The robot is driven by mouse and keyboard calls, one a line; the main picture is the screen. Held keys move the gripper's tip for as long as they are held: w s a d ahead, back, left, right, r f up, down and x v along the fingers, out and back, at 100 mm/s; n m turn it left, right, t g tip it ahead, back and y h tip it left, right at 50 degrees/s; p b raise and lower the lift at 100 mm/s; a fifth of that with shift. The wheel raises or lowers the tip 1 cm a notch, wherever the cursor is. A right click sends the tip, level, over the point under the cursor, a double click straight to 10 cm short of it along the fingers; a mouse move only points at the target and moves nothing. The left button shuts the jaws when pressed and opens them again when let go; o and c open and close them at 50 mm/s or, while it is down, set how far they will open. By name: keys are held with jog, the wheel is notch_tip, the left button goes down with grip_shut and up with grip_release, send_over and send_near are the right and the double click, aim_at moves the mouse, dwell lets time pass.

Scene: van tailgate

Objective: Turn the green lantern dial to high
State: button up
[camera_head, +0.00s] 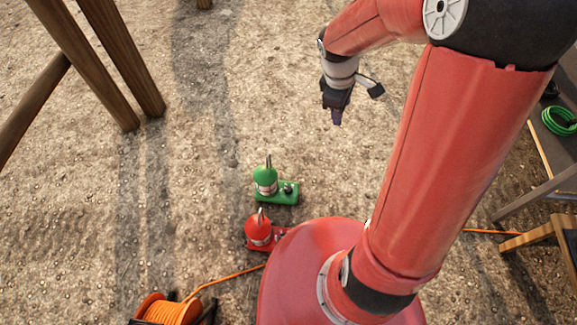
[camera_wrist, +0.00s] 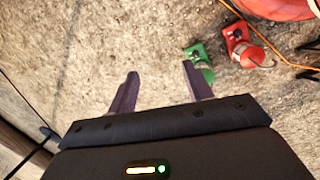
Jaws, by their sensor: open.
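The green lantern (camera_head: 266,177) stands upright on the ground, its green base reaching to the right with a dark dial (camera_head: 287,188) on it. The dial's setting is too small to read. In the wrist view the green lantern (camera_wrist: 206,73) is partly hidden behind the right finger. My gripper (camera_head: 336,116) is open and empty, well above the ground and to the upper right of the lantern in the head view. Its two purple fingers (camera_wrist: 160,85) stand apart in the wrist view, with only bare ground between them.
A similar red lantern (camera_head: 259,229) stands close to the green one, near my red base. An orange cable reel (camera_head: 166,311) lies at the bottom left, its cord running toward my base. Wooden legs (camera_head: 100,60) stand upper left. A green coil (camera_head: 561,120) is at the right.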

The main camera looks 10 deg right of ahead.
jog(key=w+a+f+n+g+y, duration=0.1)
jog(key=w+f+n, duration=0.15)
jog(key=f, duration=0.65)
jog(key=w+a+f+n+g+y, duration=0.15)
jog(key=f+n, duration=0.25)
jog(key=f, duration=0.5)
jog(key=n+y, duration=0.4)
jog(key=n, duration=0.2)
send_near(289, 188)
jog(key=shift+g+h, duration=0.25)
jog(key=shift+g, duration=0.1)
jog(key=x, duration=0.8)
jog(key=shift+w+a+f+b, duration=0.2)
jog(key=shift+a+b, duration=0.2)
jog(key=shift+a, duration=0.05)
jog(key=shift+c, duration=0.4)
jog(key=c, duration=0.9)
